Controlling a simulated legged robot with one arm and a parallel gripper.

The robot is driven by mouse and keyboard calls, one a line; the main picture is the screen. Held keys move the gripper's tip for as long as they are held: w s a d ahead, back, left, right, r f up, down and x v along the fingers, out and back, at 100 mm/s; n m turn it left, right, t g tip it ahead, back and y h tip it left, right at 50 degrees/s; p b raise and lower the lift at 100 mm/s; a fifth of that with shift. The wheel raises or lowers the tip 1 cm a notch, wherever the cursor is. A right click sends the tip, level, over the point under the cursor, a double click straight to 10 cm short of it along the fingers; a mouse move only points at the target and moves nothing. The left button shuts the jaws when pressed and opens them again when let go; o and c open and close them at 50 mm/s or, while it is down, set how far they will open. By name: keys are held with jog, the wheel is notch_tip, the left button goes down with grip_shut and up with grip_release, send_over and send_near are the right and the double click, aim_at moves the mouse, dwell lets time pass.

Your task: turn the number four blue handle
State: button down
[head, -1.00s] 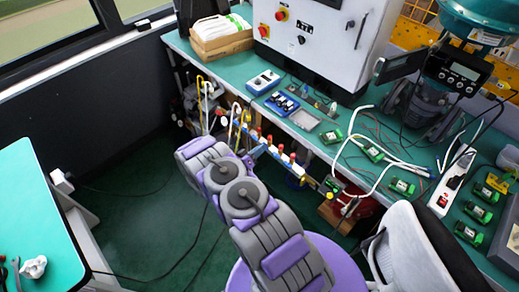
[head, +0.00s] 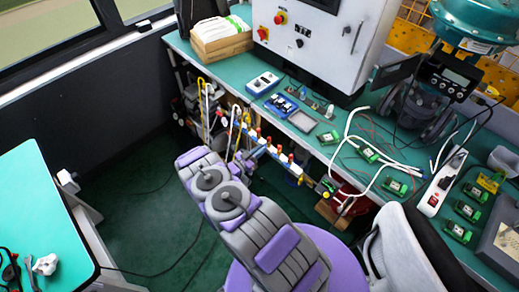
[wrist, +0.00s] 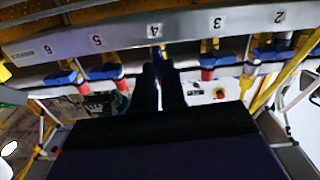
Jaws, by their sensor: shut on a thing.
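The white manifold bar carries a row of valves; in the wrist view its face (wrist: 130,37) has number labels, with the number 4 (wrist: 154,30) near the middle. My gripper (wrist: 163,70) points at the valve under the 4. Its dark fingers are shut on the number four blue handle, which they mostly hide. In the head view my gripper (head: 247,158) is at the manifold (head: 283,158), small and partly hidden by my arm. The neighbouring blue handles with red tips, number five (wrist: 104,72) and number three (wrist: 212,58), stand apart from my fingers.
Yellow and white pipes (head: 206,105) rise at the manifold's left end. A green bench (head: 345,118) with a control cabinet (head: 318,40) stands behind it. A grey chair (head: 405,245) is at the lower right. Green floor (head: 140,220) is open at the left.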

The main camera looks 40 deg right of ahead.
jog(key=shift+a+f+m, duration=0.1)
jog(key=shift+f+m, duration=0.05)
jog(key=shift+m, duration=0.15)
dwell(0.4)
jog(key=c, duration=1.4)
grip_release()
jog(key=shift+w, duration=0.1)
jog(key=shift+o, duration=1)
jog(key=s+a+p, duration=0.1)
jog(key=a+p, duration=0.1)
jog(key=a, duration=1.5)
jog(key=shift+s+a, duration=0.2)
jog(key=shift+w, duration=0.1)
